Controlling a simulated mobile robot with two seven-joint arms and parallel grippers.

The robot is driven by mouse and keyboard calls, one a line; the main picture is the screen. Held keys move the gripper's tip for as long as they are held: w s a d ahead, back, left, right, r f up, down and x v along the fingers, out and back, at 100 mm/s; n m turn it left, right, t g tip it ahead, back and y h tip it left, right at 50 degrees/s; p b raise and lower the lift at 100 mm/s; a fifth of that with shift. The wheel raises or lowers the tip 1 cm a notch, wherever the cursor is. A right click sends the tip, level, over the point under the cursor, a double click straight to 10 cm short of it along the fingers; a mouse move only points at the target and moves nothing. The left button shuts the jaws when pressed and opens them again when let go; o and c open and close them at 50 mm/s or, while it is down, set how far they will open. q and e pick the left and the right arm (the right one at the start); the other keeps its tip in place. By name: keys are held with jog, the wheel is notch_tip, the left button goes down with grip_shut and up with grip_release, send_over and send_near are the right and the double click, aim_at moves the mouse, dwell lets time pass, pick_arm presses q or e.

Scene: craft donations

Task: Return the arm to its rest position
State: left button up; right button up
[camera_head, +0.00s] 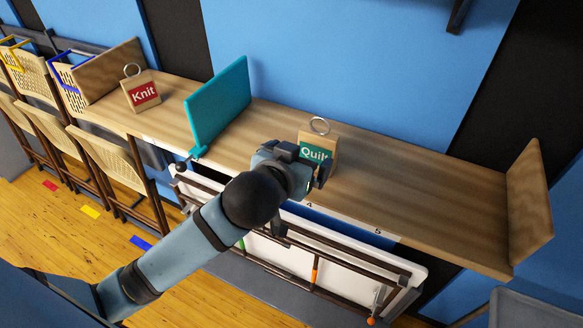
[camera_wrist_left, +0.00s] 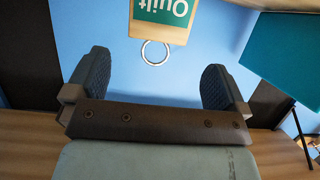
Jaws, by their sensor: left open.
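My left gripper (camera_head: 308,172) is over the wooden shelf (camera_head: 440,205), in front of the wooden block with the green "Quilt" label (camera_head: 330,141), and partly hides it in the head view. In the left wrist view my left gripper (camera_wrist_left: 152,88) has its two dark fingers wide apart with nothing between them. The Quilt block (camera_wrist_left: 165,15) shows upside down beyond the fingertips, with its metal ring (camera_wrist_left: 154,53). It is apart from the fingers in that view. My right gripper is not in view.
A teal divider (camera_head: 218,100) stands left of the Quilt block. A "Knit" block (camera_head: 141,93) with a ring stands farther left. A wooden end board (camera_head: 529,200) closes the right end. The shelf between Quilt and that board is bare. Woven chairs (camera_head: 112,160) stand at left.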

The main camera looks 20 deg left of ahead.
pick_arm(q)
jog(key=shift+v, duration=1.65)
